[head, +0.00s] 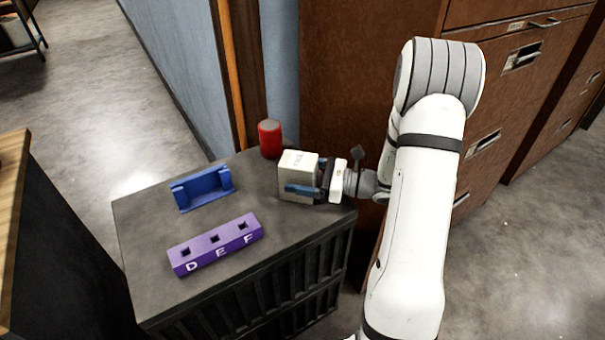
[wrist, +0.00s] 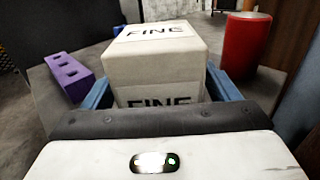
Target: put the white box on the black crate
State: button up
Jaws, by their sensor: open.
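The white box (head: 299,163) stands upright on the right part of the black crate's top (head: 150,225). In the wrist view the white box (wrist: 155,60) shows the word FINE on its top and near face. My gripper (head: 303,190) is at the box from the right, low down. Its blue fingers (wrist: 160,90) are open, one on each side of the box. I cannot tell whether either finger touches it. The lower part of the box is hidden behind the gripper body in the wrist view.
A red can (head: 270,139) stands at the crate's back edge, close behind the box. A blue holder (head: 203,188) and a purple block (head: 217,244) with holes, marked D E F, lie to the left. A brown cabinet (head: 350,60) stands behind.

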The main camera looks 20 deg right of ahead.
jog(key=shift+r, duration=0.1)
jog(key=shift+s+d+r, duration=0.1)
jog(key=shift+d, duration=0.15)
jog(key=p+v, duration=0.3)
jog(key=v, duration=0.8)
jog(key=shift+s+d, duration=0.15)
jog(key=shift+d, duration=0.1)
jog(key=shift+a, duration=0.1)
